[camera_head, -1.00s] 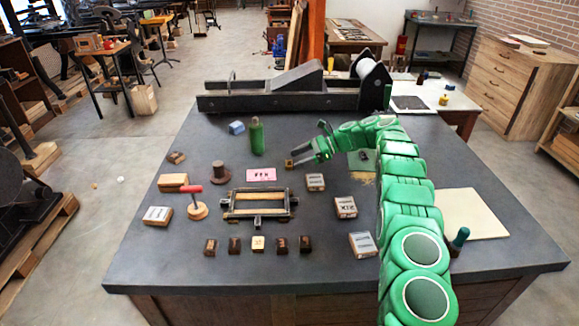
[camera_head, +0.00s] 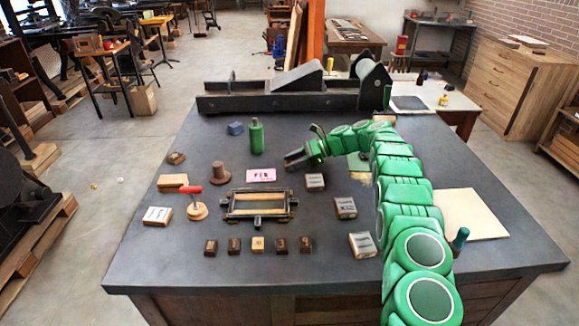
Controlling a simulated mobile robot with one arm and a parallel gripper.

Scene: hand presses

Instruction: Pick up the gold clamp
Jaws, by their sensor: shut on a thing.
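My gripper (camera_head: 291,160) is low over the dark table, right of the green bottle and above the label blocks. Its jaws are shut at the spot where the small gold clamp was in the earlier view. The clamp is now hidden by the jaws, and I cannot make out its shape. Whether it still touches the table cannot be told.
A green bottle (camera_head: 256,136) stands just left of my gripper. A pink card (camera_head: 262,175), a brown hat-shaped piece (camera_head: 220,172), a framed press (camera_head: 257,216) and several small blocks lie nearer. A long black press (camera_head: 260,103) spans the back.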

